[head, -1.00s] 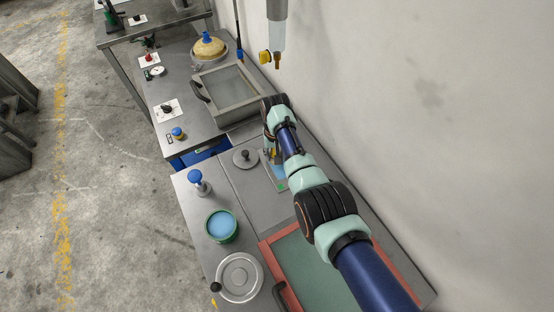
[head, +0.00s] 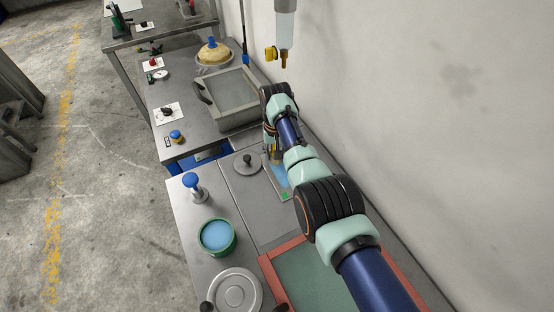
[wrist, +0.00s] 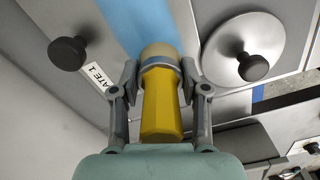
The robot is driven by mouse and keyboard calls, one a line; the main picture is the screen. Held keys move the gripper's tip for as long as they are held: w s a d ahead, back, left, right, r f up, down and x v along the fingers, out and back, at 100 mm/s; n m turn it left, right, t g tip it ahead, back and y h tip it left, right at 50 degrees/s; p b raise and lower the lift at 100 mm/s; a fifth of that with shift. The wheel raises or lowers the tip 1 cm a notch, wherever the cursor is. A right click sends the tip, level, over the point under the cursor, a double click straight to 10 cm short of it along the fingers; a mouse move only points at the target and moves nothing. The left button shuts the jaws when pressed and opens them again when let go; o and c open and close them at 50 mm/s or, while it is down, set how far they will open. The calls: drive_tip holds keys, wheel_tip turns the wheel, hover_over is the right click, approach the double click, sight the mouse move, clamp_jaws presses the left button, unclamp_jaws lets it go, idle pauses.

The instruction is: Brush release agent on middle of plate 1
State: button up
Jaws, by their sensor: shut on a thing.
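My gripper (wrist: 160,76) is shut on the yellow handle of a brush (wrist: 158,108), which also shows in part in the head view (head: 275,153). The brush's pale head points away from the wrist, over a plate with a partly hidden label reading "ATE 1" (wrist: 94,78). A broad light-blue band (wrist: 143,20) runs along this plate and passes under the brush head. The blue also shows in the head view (head: 280,177), beside my arm. The brush tip seems at or just above the blue; contact is hard to tell. A green pot (head: 217,238) holds blue liquid.
A round grey lid with a black knob (wrist: 240,48) lies close beside the brush. Another black knob (wrist: 69,53) stands on its other side. A blue-topped stamp-like tool (head: 194,187), a round metal lid (head: 236,291) and a red-framed panel (head: 263,263) are nearer. The wall borders the right.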

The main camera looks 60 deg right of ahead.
sight(281, 170)
drive_tip(key=shift+f, duration=0.1)
drive_tip(key=p, duration=0.3)
drive_tip(key=shift+s+a+r, duration=0.15)
drive_tip(key=shift+r, duration=0.2)
drive_tip(key=s+p, duration=0.1)
drive_tip(key=p, duration=0.2)
drive_tip(key=shift+a, duration=0.4)
drive_tip(key=shift+s+a+f+p, duration=0.1)
drive_tip(key=shift+s+f+p, duration=0.1)
drive_tip(key=shift+f+p, duration=0.2)
drive_tip(key=shift+s+a+r+p, duration=0.2)
drive_tip(key=shift+s+r+p, duration=0.15)
drive_tip(key=shift+p, duration=0.85)
drive_tip(key=s+p, duration=0.1)
drive_tip(key=p, duration=0.1)
drive_tip(key=shift+a+p, duration=0.3)
drive_tip(key=shift+a, duration=0.1)
drive_tip(key=shift+s+a+f, duration=0.1)
drive_tip(key=shift+a+f, duration=0.05)
drive_tip(key=shift+f, duration=0.05)
